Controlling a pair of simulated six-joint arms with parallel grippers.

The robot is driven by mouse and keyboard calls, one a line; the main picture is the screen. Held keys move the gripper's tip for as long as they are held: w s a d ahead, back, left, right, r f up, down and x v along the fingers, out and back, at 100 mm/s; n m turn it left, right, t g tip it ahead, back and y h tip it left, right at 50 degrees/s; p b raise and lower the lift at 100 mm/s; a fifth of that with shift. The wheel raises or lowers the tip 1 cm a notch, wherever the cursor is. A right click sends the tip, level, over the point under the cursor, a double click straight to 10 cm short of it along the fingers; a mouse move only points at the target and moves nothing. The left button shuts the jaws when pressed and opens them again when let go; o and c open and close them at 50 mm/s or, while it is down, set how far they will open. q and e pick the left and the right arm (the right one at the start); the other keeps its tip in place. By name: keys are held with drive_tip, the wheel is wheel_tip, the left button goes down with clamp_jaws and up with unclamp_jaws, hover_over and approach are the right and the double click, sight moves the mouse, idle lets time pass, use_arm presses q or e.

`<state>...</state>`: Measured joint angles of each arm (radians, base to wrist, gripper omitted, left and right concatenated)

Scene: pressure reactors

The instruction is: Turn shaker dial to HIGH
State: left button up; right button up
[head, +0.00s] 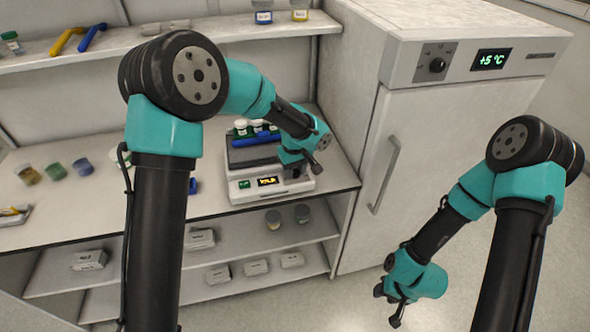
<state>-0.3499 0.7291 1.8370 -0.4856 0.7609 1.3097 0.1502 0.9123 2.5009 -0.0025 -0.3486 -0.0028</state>
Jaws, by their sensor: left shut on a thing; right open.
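The shaker (240,190) is a white device on the bench, with a small lit yellow display (268,181) and a green button or light (244,185) on its front. The display text is too small to read. Several jars with green or white lids (241,126) stand on its top by a blue bar. My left gripper (296,172) is at the right end of the shaker's front and is shut on the dial, which it hides. The dial's setting cannot be seen. My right gripper (388,302) is open and empty, low over the floor in front of the fridge.
A white fridge (440,130) with a handle, a knob and a +5 °C display stands right of the bench. An upper shelf (225,30) holds jars and tools. Small jars (55,171) lie on the bench at left. White boxes and two jars sit on shelves below.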

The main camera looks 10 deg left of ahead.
sight(295, 171)
use_arm(q)
drive_tip(key=shift+m, duration=3)
drive_tip(key=o, duration=0.9)
wheel_tip(295, 171, up, 17)
drive_tip(key=shift+r, duration=0.2)
